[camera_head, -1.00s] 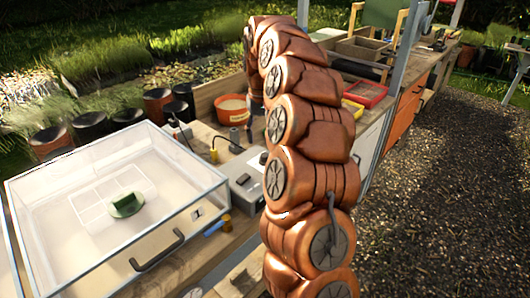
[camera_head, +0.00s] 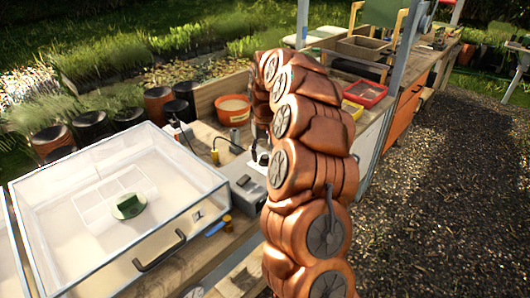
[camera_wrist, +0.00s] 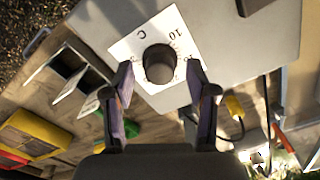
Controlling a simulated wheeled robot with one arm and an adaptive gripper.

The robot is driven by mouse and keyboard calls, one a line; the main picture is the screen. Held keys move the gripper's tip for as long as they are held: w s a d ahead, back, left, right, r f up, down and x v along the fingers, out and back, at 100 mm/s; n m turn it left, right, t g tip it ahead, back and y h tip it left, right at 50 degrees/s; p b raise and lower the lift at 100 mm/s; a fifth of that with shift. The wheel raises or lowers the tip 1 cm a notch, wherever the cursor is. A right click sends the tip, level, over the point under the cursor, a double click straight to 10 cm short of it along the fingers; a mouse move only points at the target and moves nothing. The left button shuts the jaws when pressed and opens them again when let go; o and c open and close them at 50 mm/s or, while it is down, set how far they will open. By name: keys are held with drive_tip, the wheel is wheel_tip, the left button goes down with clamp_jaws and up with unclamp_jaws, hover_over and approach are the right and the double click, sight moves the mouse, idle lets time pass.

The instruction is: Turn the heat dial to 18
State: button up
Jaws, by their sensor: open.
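The heat dial (camera_wrist: 159,64) is a dark round knob on a white scale plate (camera_wrist: 126,47) in the wrist view. The plate is marked "C" and "10"; its other marks are small or hidden, and I cannot read the dial's setting. The plate lies on a pale grey surface (camera_wrist: 225,38). My gripper (camera_wrist: 160,72) is open, with one finger on each side of the knob in the picture; I cannot tell whether they touch it. In the head view a grey box (camera_head: 247,194) stands on the bench, partly hidden by my arm.
A clear-lidded case (camera_head: 75,232) with a black handle (camera_head: 159,251) stands left of the grey box. Black pots (camera_head: 90,127) and an orange-rimmed pot (camera_head: 233,108) stand behind. A yellow plug (camera_wrist: 234,106) with a cable lies near my right finger in the wrist view.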

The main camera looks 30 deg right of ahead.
drive_tip(key=shift+f, duration=0.1)
drive_tip(key=shift+c, duration=0.2)
clamp_jaws()
idle(0.4)
drive_tip(key=shift+n+b, duration=0.55)
drive_tip(key=shift+n, duration=0.45)
drive_tip(key=shift+n+b, duration=0.35)
drive_tip(key=shift+n, duration=1.05)
